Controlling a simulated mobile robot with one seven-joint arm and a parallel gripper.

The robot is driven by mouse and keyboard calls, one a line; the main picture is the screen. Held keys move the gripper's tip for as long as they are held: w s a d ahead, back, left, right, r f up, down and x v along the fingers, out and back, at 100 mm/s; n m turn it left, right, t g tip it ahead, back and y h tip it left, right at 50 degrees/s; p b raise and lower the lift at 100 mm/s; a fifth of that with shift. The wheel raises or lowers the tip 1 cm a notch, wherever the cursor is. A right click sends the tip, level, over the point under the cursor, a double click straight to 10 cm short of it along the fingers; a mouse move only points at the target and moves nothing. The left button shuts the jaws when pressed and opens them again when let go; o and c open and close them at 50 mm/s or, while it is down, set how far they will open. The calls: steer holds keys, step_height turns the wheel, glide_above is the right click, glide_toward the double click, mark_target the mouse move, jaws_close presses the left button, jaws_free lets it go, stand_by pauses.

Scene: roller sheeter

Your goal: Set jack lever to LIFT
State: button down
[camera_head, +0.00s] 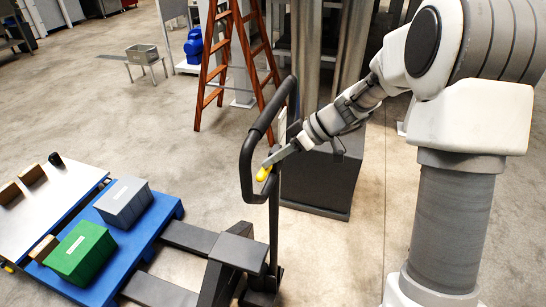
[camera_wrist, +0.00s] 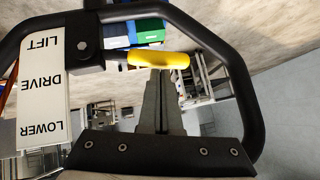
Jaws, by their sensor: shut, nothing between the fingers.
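The jack lever has a yellow grip (camera_head: 263,174) inside the black loop handle (camera_head: 246,160) of the pallet jack. In the wrist view the yellow grip (camera_wrist: 158,60) points right from a dark pivot block. A white label plate (camera_wrist: 41,85) beside it reads LIFT, DRIVE and LOWER. The pivot is about level with LIFT, the grip slightly toward DRIVE; I cannot tell the set position. My gripper (camera_head: 272,160) is shut and empty. In the wrist view its fingertips (camera_wrist: 160,72) are right at the grip's edge; I cannot tell whether they touch it.
The loop handle surrounds my fingers in the wrist view. A blue pallet (camera_head: 160,216) with a grey bin (camera_head: 124,203) and a green bin (camera_head: 80,253) is at lower left. An orange ladder (camera_head: 213,70) and a dark box (camera_head: 322,180) stand behind the handle. Floor is clear at right.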

steer(key=shift+f, duration=0.1)
steer(key=f+b, duration=0.1)
steer(key=b, duration=0.3)
steer(key=s+f+t+b, duration=0.1)
steer(key=b, duration=0.4)
steer(key=shift+a+n+h, duration=0.2)
steer(key=shift+n+h, duration=0.2)
steer(key=f+t+b, duration=0.1)
steer(key=b, duration=0.4)
steer(key=f+n+t+b, duration=0.1)
steer(key=b, duration=0.5)
steer(key=shift+s+a, duration=0.15)
steer(key=shift+s, duration=0.2)
steer(key=shift+r+h+b, duration=0.1)
steer(key=shift+h+b, duration=0.2)
steer(key=shift+r, duration=0.1)
